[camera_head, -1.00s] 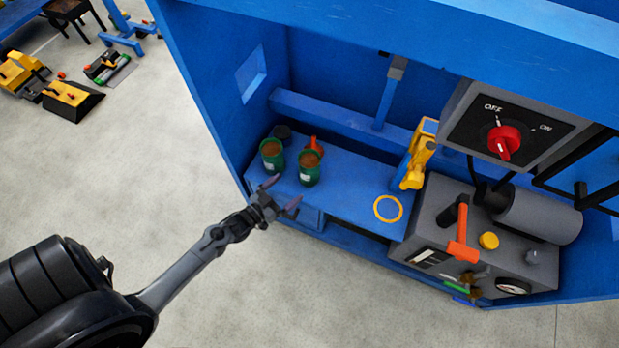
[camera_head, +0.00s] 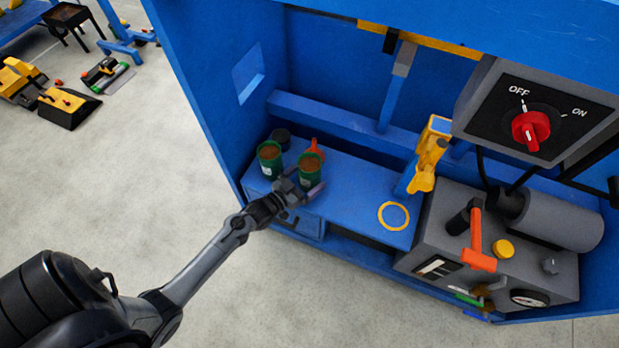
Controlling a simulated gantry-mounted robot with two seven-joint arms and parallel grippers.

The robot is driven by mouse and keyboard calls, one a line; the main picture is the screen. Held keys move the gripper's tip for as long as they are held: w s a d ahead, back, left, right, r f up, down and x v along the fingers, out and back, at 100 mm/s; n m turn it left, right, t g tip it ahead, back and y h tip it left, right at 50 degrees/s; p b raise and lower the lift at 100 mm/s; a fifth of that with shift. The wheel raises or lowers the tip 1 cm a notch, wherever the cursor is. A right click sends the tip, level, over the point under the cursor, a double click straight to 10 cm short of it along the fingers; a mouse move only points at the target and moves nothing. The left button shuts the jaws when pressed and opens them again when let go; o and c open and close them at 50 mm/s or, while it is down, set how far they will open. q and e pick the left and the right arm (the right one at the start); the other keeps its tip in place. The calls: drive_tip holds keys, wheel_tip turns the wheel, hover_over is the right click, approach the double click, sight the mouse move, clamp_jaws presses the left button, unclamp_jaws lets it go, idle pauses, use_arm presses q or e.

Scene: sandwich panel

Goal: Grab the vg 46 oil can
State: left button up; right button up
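Two green oil cans with brown tops stand on the blue shelf of the cabinet, the left can (camera_head: 269,161) and the right can (camera_head: 310,167). Their white labels are too small to read, so I cannot tell which is VG 46. My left gripper (camera_head: 301,186) is at the front of the right can, with its fingers spread toward the can's lower part. It hides part of the can's base. I cannot tell whether the fingers touch it. My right gripper is out of view.
A yellow ring (camera_head: 393,216) marks clear shelf to the right. Beyond are a yellow tool (camera_head: 429,155) and a grey machine (camera_head: 500,245) with an orange handle (camera_head: 477,245).

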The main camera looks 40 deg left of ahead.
use_arm(q)
drive_tip(key=shift+w+d, duration=0.1)
drive_tip(key=shift+w, duration=0.7)
drive_tip(key=shift+s, duration=0.1)
drive_tip(key=shift+s, duration=0.1)
drive_tip(key=shift+c, duration=1.3)
drive_tip(key=c, duration=0.9)
drive_tip(key=shift+r, duration=0.1)
drive_tip(key=shift+c, duration=0.9)
drive_tip(key=shift+r, duration=0.1)
